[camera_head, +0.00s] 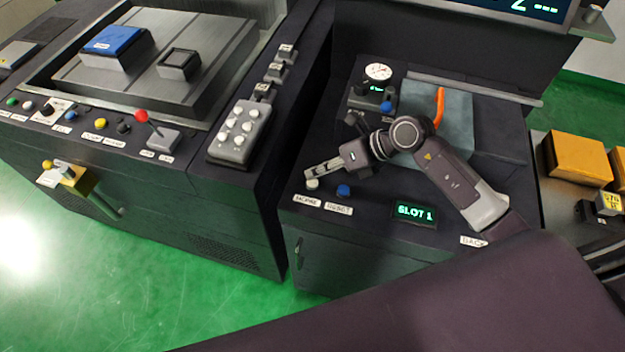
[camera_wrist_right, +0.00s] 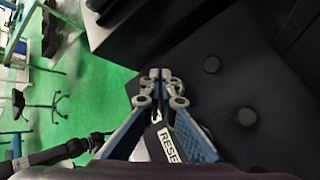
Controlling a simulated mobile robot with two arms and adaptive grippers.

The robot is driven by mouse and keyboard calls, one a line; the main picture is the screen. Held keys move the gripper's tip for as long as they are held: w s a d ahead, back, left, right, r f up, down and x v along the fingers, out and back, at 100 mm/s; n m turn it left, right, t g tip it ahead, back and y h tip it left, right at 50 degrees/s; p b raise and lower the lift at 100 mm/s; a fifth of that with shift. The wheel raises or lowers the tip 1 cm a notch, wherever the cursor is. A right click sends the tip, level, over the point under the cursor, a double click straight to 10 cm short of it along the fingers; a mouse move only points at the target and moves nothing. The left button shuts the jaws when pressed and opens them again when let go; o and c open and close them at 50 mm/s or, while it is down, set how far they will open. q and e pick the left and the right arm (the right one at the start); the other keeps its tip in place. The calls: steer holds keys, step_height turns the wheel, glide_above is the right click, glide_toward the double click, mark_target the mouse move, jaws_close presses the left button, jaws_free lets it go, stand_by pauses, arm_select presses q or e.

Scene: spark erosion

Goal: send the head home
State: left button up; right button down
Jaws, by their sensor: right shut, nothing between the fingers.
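My right gripper (camera_head: 310,175) is shut and empty, its fingertips just over the white button (camera_head: 313,184) at the front left of the dark bench. The label in front of that button is small and seems to read HOME (camera_head: 307,201). I cannot tell whether the fingertips touch the button. A blue button (camera_head: 343,190) stands just right of it, behind a RESET label (camera_head: 338,208).
A green display (camera_head: 415,213) reads SLOT 1. Left, a machine carries a red-knobbed lever (camera_head: 141,116) and a button box (camera_head: 240,133). Yellow boxes (camera_head: 578,158) stand right.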

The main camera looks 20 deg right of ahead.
steer(key=shift+f, duration=0.1)
steer(key=shift+f+b, duration=0.35)
steer(key=shift+f+b, duration=0.35)
steer(key=shift+f, duration=0.15)
stand_by(0.8)
steer(key=shift+r, duration=0.15)
steer(key=shift+r+p, duration=0.7)
steer(key=shift+r, duration=0.15)
